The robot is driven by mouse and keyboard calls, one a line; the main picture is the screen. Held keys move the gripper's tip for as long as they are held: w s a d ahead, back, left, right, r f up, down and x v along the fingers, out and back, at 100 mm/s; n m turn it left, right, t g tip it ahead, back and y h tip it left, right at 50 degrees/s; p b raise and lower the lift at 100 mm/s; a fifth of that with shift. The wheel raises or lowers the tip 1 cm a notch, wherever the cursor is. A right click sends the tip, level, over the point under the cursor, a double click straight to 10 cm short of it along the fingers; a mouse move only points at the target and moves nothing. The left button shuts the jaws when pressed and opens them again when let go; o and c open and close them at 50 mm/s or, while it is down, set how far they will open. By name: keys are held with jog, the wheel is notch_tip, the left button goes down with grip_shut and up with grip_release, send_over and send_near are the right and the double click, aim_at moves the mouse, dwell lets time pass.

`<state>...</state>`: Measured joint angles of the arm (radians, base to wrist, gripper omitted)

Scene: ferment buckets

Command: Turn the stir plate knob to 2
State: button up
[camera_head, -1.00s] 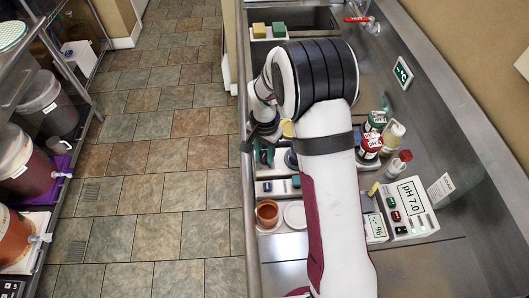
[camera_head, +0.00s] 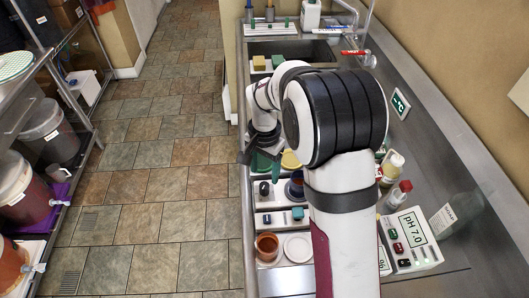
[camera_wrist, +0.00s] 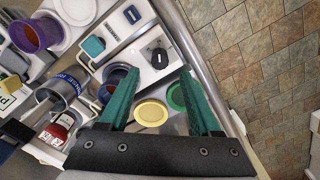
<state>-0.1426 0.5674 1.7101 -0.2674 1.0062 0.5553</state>
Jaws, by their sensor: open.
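The stir plate is a pale box (camera_wrist: 172,38) with a round black knob (camera_wrist: 159,58) bearing a white mark; I cannot read any numbers around it. In the head view the knob (camera_head: 264,189) is on the plate's left side, with a dark blue cup (camera_head: 295,186) to its right. The cup also shows in the wrist view (camera_wrist: 118,76). My gripper (camera_wrist: 159,72) is open, with two teal fingers. In the wrist view the knob appears between and just beyond the fingertips; contact is not visible. In the head view my gripper (camera_head: 264,163) is beyond the knob and partly hidden.
A yellow lid (camera_wrist: 151,112) and a green lid (camera_wrist: 176,96) lie near the fingers. Another device with a teal block (camera_wrist: 94,46) stands beside the plate. A pH meter (camera_head: 410,238) and bottles (camera_head: 392,168) are at right. The counter's metal rail (camera_wrist: 195,55) is close.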

aim_at(264, 185)
notch_tip(264, 185, up, 9)
jog(key=shift+f, duration=0.15)
jog(key=s+d+r+n+y, duration=0.1)
jog(key=s, duration=1.3)
jog(key=s+d+n, duration=0.1)
jog(key=s, duration=1.3)
jog(key=shift+s+d+r+y, duration=0.3)
jog(key=shift+s+r+y, duration=0.05)
jog(key=shift+r+y, duration=0.05)
jog(key=shift+w, duration=0.1)
